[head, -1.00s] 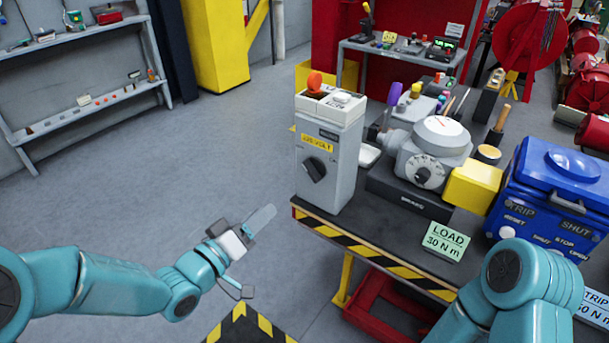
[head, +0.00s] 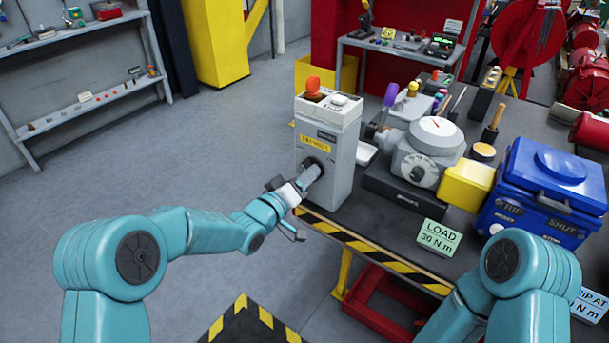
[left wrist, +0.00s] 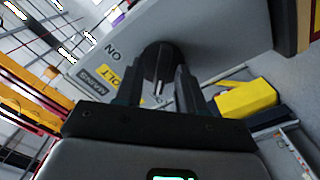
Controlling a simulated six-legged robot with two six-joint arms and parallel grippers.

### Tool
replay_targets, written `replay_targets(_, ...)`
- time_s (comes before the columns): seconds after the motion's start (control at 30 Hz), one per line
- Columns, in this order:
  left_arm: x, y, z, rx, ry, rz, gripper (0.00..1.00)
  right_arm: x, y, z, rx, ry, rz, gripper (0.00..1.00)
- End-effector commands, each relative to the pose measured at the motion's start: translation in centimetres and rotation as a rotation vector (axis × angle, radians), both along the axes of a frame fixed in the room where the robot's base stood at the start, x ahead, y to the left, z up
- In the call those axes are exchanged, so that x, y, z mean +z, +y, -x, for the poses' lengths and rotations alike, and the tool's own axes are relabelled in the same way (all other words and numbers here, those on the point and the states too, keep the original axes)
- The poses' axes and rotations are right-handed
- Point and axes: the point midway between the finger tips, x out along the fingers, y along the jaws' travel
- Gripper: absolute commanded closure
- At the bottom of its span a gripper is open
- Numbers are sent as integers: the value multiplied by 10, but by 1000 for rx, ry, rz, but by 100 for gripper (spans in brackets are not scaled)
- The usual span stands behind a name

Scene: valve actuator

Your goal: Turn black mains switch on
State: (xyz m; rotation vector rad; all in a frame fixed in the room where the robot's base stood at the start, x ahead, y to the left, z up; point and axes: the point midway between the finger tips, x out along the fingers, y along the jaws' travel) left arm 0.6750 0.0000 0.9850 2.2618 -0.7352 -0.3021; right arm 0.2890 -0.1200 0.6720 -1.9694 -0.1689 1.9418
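The black mains switch (left wrist: 160,62) is a round rotary knob on the front of the upright grey box (head: 342,168), below a yellow label. In the head view my left gripper (head: 310,176) is at the knob and largely covers it. In the left wrist view its two fingers (left wrist: 157,88) stand apart, one on each side of the knob's near part. I see a gap between them and cannot tell whether they touch the knob. The word "ON" (left wrist: 112,49) shows on the panel beside the knob. My right gripper is out of view; only my right arm shows.
An orange-red button (head: 313,84) and a white one (head: 339,100) sit on top of the grey box. To its right are a grey actuator with a dial (head: 436,137), a yellow block (head: 467,184) and a blue box (head: 550,190). Clear floor lies left of the bench.

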Motion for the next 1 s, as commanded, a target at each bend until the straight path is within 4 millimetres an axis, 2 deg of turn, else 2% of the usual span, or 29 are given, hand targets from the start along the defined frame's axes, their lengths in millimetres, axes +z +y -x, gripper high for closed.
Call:
replay_targets(0.13,0,0,0,0,0,0,61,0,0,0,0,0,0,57)
replay_targets(0.17,0,0,0,0,0,0,67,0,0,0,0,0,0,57)
replay_targets(0.2,0,0,0,0,0,0,80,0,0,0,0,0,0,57)
replay_targets(0.27,0,0,0,0,0,0,100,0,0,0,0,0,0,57)
replay_targets(0.5,-1,0,1,0,-2,-2,100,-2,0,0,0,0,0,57)
replay_targets(0.67,-3,1,1,0,-21,-28,100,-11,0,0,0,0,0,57)
replay_targets(0.87,-7,0,1,-1,-85,-114,100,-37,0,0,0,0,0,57)
replay_targets(1.0,-9,1,0,1,-153,-208,100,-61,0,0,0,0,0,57)
